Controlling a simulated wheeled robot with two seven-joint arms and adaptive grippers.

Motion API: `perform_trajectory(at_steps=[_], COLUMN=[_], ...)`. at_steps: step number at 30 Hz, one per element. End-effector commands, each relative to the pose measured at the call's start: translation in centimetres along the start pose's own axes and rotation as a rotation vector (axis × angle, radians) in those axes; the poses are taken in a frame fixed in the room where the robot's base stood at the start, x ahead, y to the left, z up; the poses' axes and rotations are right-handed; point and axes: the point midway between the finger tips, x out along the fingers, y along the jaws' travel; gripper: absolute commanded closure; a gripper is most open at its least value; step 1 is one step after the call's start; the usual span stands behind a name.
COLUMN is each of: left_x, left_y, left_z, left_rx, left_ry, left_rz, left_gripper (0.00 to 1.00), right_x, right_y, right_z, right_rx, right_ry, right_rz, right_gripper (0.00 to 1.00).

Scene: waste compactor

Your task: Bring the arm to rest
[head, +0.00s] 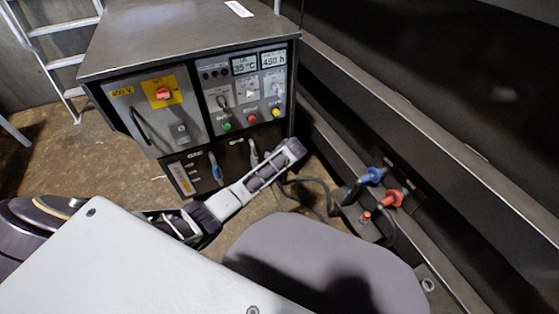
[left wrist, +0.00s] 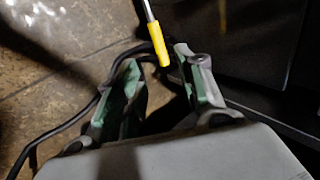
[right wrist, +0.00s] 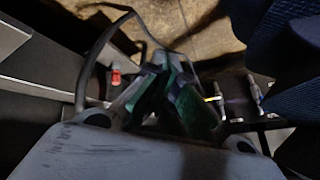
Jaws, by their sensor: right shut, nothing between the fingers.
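My left gripper (left wrist: 156,57) is open in the left wrist view, its two green-padded fingers apart. A rod with a yellow end (left wrist: 163,45) shows at the fingertips, and I cannot tell whether it touches them. My right gripper (right wrist: 165,70) is shut and empty in the right wrist view, its green-padded fingers together, with a dark cable (right wrist: 88,60) passing close by. In the head view, white and dark gripper linkages (head: 245,187) reach in front of the cabinet's lower panel. The right gripper's fingers cannot be made out there.
The control cabinet (head: 185,40) has switches, displays and buttons. Blue (head: 371,176) and red (head: 392,198) connectors sit by the dark wall at right, with loose cables near them. A ladder (head: 62,60) stands at back left. Open floor (head: 50,160) lies left of the cabinet.

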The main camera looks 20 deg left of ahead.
Motion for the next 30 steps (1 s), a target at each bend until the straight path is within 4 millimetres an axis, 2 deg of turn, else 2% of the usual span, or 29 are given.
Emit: perform_trajectory(at_steps=[19, 23, 30], left_x=[0.2, 0.6, 1.7], left_y=[0.5, 1.3, 4.1], left_z=[0.4, 1.1, 3.4], left_rx=[-0.003, -0.008, -0.030], left_ry=[0.001, 0.004, 0.011], left_rz=[0.009, 0.026, 0.075], left_gripper=[0.62, 0.62, 0.62], right_x=[0.2, 0.7, 1.9], right_y=[0.2, 0.7, 2.2], right_z=[0.3, 0.8, 2.6], right_rx=[0.000, 0.000, -0.004], right_ry=[-0.008, -0.022, -0.063], right_rz=[0.007, 0.019, 0.055], right_gripper=[1.00, 1.00, 1.00])
